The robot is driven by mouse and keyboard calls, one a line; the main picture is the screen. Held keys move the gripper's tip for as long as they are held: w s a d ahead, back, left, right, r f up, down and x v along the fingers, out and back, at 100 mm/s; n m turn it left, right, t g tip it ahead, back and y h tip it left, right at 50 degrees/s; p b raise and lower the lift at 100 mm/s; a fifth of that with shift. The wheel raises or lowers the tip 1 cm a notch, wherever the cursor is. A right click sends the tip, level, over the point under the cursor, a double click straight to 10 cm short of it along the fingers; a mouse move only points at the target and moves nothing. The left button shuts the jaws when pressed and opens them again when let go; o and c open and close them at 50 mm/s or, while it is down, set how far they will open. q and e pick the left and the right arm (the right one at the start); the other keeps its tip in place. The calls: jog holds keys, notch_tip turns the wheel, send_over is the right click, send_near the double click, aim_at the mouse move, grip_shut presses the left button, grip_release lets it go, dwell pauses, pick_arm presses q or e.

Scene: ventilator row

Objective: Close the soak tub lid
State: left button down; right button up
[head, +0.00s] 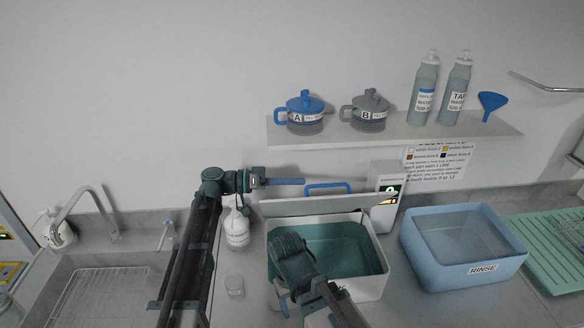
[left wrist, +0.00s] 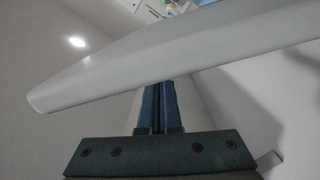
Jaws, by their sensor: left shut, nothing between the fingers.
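The soak tub (head: 374,285) is a white box with teal liquid inside, standing open at the counter's middle. Its white lid (head: 330,206) is raised along the back edge and seen nearly edge-on, with a blue handle (head: 328,187) behind it. My left gripper (head: 302,181) is shut and empty, its blue fingers just behind the lid's upper edge, near the handle. In the left wrist view the lid (left wrist: 190,45) crosses close ahead of the shut fingers (left wrist: 157,85); contact cannot be told. My right gripper (head: 284,303) hangs over the tub's front left; its jaws are unclear.
A blue rinse tub (head: 465,275) stands right of the soak tub, and a white device with a display (head: 388,190) behind it. A shelf (head: 400,132) with pots and bottles hangs above.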

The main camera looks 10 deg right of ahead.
notch_tip(320, 180, down, 10)
jog(key=b, duration=0.9)
jog(key=shift+f+b, duration=0.25)
jog(key=shift+b, duration=0.15)
pick_arm(q)
jog(key=s+f+m+b, duration=0.1)
jog(key=s+f+m, duration=0.4)
jog(key=s+f, duration=0.7)
jog(key=shift+s+f+m, duration=0.15)
jog(key=shift+m, duration=0.25)
pick_arm(e)
jog(key=shift+f, duration=0.7)
pick_arm(q)
jog(key=shift+a, duration=0.1)
